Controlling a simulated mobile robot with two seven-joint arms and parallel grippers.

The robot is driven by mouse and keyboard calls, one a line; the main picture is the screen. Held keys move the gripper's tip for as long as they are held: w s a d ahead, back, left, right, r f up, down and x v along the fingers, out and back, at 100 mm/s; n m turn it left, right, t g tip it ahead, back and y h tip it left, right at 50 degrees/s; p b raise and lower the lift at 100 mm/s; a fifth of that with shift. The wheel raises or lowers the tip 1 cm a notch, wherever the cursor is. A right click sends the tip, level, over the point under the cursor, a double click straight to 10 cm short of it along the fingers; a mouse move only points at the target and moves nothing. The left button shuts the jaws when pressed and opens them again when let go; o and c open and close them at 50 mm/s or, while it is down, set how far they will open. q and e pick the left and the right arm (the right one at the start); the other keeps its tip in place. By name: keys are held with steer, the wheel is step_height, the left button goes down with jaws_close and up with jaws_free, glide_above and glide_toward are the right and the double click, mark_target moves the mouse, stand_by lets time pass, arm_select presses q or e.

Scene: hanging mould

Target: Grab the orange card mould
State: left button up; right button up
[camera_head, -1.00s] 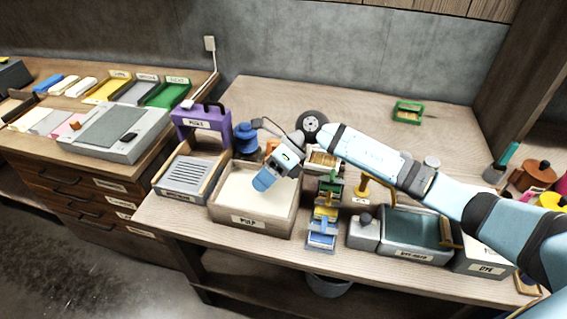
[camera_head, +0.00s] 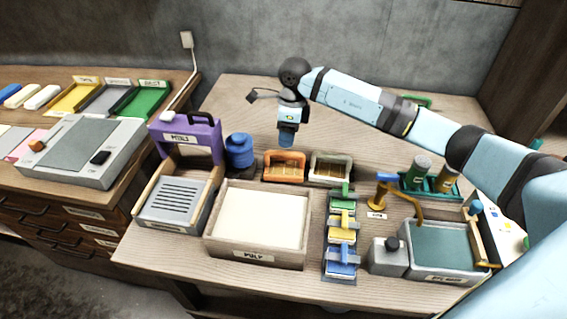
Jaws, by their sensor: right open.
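My left gripper is not in view.
A blue pot (camera_head: 240,150) and purple press (camera_head: 188,140) stand left. The pulp vat (camera_head: 255,253) is in front, with colored stamps (camera_head: 341,230) beside it. The table behind is mostly clear.

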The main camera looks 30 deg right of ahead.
mark_target(284, 169)
steer(key=f, duration=0.3)
steer(key=shift+a, duration=0.25)
steer(key=shift+s+a+f, duration=0.1)
steer(key=shift+a+f, duration=0.05)
steer(key=shift+f, duration=0.7)
steer(key=shift+s+a+f, duration=0.1)
steer(key=shift+f, duration=0.8)
steer(key=shift+s+a+f, duration=0.1)
steer(key=shift+a+f, duration=0.05)
steer(key=shift+f, duration=0.7)
jaws_close()
